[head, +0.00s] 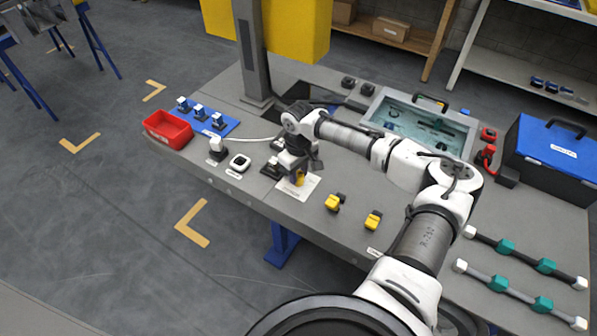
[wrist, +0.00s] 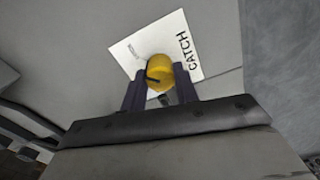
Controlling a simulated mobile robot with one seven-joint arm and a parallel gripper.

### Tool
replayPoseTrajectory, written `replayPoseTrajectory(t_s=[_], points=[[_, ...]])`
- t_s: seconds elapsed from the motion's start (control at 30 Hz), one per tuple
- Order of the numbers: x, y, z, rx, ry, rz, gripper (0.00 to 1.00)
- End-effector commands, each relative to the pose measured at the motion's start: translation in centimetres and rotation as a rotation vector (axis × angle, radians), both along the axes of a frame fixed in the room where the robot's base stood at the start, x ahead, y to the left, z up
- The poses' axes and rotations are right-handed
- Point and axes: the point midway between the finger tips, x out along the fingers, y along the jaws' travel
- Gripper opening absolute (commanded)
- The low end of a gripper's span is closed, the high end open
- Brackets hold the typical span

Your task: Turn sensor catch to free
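The sensor catch (wrist: 158,70) is a yellow round knob with a dark mark on its face. It stands on a white card (wrist: 190,38) printed CATCH. The card also shows in the head view (head: 309,186), on the bench near its front edge. My gripper (wrist: 160,80) has one dark finger on each side of the knob, with no clear gap, and looks shut on it. In the head view my gripper (head: 297,176) points down at the card and hides part of the yellow catch. A smaller print on the card is too blurred to read.
Two yellow-and-black parts (head: 335,202) (head: 373,220) lie to the right on the bench. A white-topped device (head: 239,163) and a black-based one (head: 217,149) stand to the left, near a red bin (head: 168,129). A grey post (head: 252,50) rises behind.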

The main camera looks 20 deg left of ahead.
Motion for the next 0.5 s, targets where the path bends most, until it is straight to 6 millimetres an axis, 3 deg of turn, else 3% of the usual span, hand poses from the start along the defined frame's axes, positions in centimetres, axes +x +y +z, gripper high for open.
replayPoseTrajectory(t_s=[0.1, 0.5], points=[[-0.01, 0.0, 0.03, 0.0, 0.0, 0.0, 0.07], [-0.03, 0.03, 0.06, 0.003, 0.002, 0.087, 0.07]])
